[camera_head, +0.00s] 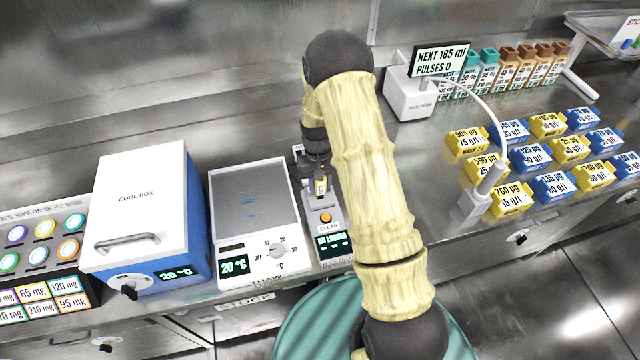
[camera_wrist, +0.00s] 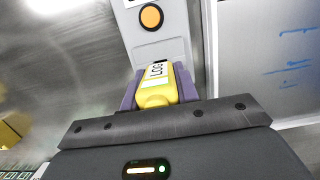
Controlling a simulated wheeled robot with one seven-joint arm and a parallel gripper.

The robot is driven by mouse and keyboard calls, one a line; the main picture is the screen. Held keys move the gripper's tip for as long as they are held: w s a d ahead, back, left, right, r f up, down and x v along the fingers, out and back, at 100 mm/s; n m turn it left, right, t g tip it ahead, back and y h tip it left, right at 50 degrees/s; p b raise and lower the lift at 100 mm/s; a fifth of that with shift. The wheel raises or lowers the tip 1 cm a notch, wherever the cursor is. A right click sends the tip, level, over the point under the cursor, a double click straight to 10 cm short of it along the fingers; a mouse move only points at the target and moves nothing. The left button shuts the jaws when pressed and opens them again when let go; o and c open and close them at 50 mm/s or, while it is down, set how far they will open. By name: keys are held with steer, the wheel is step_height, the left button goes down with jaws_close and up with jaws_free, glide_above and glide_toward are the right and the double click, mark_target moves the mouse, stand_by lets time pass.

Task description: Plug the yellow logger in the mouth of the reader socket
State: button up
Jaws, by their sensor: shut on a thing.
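The yellow logger (camera_wrist: 157,88) lies between the two purple fingers of my gripper (camera_wrist: 158,82) in the wrist view, its white label facing up. My gripper is shut on it. In the head view the logger (camera_head: 320,186) shows small below my gripper (camera_head: 317,170), over the back part of the reader. The grey reader (camera_head: 325,202) has an orange button and a dark display that seems to read "NO LOGGER". Its body (camera_wrist: 168,50) also shows beyond the logger in the wrist view. The socket mouth is hidden, so I cannot tell whether the logger touches it.
The thaw plate (camera_head: 250,190) stands close left of the reader, with the cool box (camera_head: 140,205) further left. My arm covers the bench to the right. Several yellow and blue blocks (camera_head: 530,157) and a suction unit (camera_head: 408,98) stand further right.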

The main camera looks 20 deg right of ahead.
steer(key=shift+f+b, duration=0.5)
steer(key=shift+f, duration=0.35)
steer(key=o, duration=1.1)
steer(key=shift+c, duration=0.2)
steer(key=shift+r, duration=0.15)
step_height(320, 180, up, 17)
steer(key=w+b, duration=0.2)
steer(key=w, duration=0.1)
steer(key=shift+c, duration=0.3)
